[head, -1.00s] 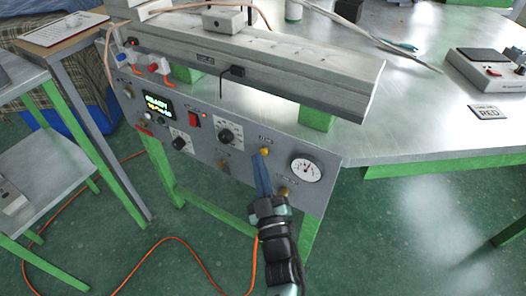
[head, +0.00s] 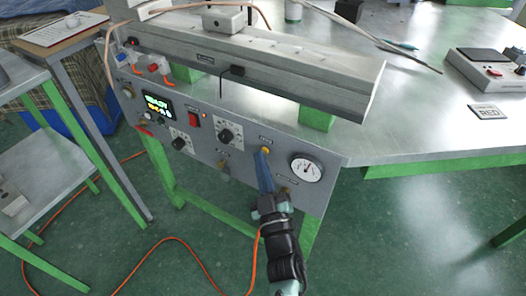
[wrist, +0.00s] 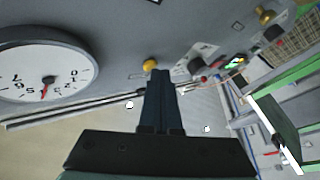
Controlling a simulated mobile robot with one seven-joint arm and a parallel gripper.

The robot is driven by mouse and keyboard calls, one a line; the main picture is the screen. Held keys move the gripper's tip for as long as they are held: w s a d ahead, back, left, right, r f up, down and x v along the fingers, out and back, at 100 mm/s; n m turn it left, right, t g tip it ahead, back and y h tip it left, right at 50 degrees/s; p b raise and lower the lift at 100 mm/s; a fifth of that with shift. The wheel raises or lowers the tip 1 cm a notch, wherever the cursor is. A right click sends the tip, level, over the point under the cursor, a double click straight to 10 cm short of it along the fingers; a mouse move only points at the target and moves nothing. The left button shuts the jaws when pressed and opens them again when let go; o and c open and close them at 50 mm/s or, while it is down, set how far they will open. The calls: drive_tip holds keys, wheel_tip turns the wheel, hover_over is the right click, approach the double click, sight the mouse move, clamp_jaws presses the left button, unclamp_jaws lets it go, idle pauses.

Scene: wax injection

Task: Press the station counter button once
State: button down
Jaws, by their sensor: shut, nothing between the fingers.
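A small yellow round button (head: 265,149) sits on the grey front panel (head: 240,165), under a small label, between a black dial and the pressure gauge. It also shows in the wrist view (wrist: 150,64), just beyond and slightly left of the fingertips. My gripper (head: 262,155) is shut and empty, its blue fingers pointing up at the panel with the tips just below the button. The tips also show in the wrist view (wrist: 160,73). I cannot tell whether they touch the button. A small lit display (head: 158,106) shows text too small to read surely.
The round white gauge (head: 306,169) is right of the button and fills the left of the wrist view (wrist: 42,75). A black dial (head: 226,136) and red switch (head: 194,121) are to the left. A grey beam (head: 300,80) overhangs the panel. An orange cable lies on the floor.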

drive_tip(key=shift+s, duration=0.1)
drive_tip(key=shift+s+a, duration=0.45)
drive_tip(key=shift+s, duration=0.2)
drive_tip(key=shift+s+a+p, duration=0.3)
drive_tip(key=shift+s+a, duration=0.45)
drive_tip(key=shift+s, duration=0.3)
drive_tip(key=shift+s+a+p, duration=0.3)
drive_tip(key=shift+s+a, duration=0.4)
drive_tip(key=shift+s, duration=0.3)
